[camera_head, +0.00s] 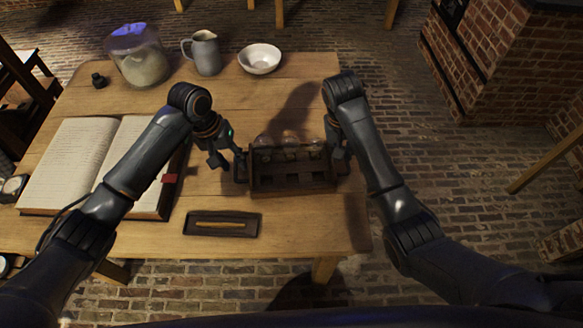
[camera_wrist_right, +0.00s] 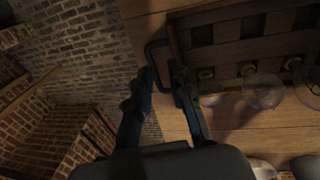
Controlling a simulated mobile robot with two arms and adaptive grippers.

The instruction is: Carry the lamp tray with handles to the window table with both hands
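The lamp tray (camera_head: 292,187) is a dark wooden box with slots and several clear glass bulbs. It appears to rest on the wooden table near its right end. My left gripper (camera_head: 229,165) is at the tray's left end, its fingers apart; the left handle is hard to make out. My right gripper (camera_head: 341,157) is at the right end, partly hidden by its own arm. In the right wrist view, my right gripper (camera_wrist_right: 164,76) has its fingers spread around the dark handle (camera_wrist_right: 154,45) of the tray (camera_wrist_right: 235,52), with a gap between them.
The table (camera_head: 285,232) also holds an open book (camera_head: 75,165), a small dark tray (camera_head: 222,232), a glass jar (camera_head: 140,66), a grey pitcher (camera_head: 206,56) and a white bowl (camera_head: 260,60). Brick floor lies to the right, with a brick structure (camera_head: 500,55) beyond. No window table is identifiable.

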